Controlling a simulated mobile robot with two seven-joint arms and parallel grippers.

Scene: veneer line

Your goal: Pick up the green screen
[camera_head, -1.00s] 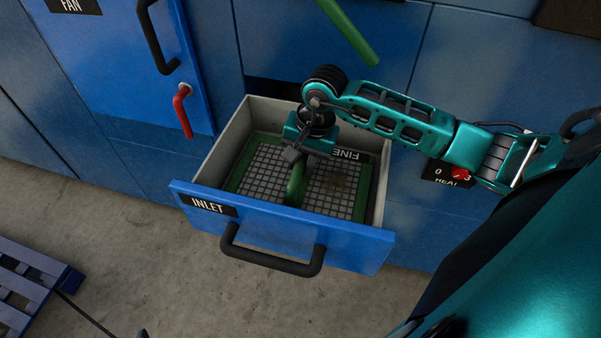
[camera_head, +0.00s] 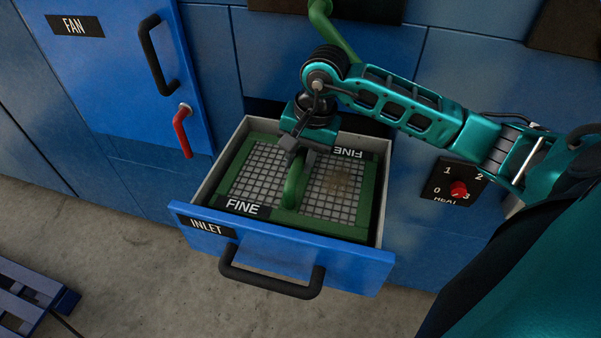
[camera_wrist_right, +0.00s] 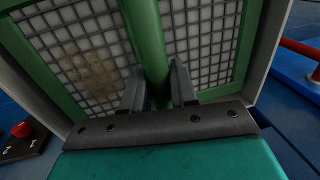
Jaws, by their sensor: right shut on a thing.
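The green screen (camera_head: 334,224) is a green frame with a grey mesh, FINE labels and a raised green handle across its middle. It is in the open blue INLET drawer (camera_head: 345,258), near the level of the drawer's rim. A brownish stain marks the mesh. My right gripper (camera_head: 296,160) is shut on the handle from above. The right wrist view shows its two fingers (camera_wrist_right: 160,88) on either side of the green handle (camera_wrist_right: 147,40), with the mesh beyond. My left gripper is out of view.
A black drawer handle (camera_head: 272,285) sticks out in front. A FAN door (camera_head: 110,75) with a red lever (camera_head: 182,130) is at the left. A HEAT dial (camera_head: 457,190) is at the right. A green pipe (camera_head: 335,32) is behind my arm. A blue pallet (camera_head: 30,298) lies at lower left.

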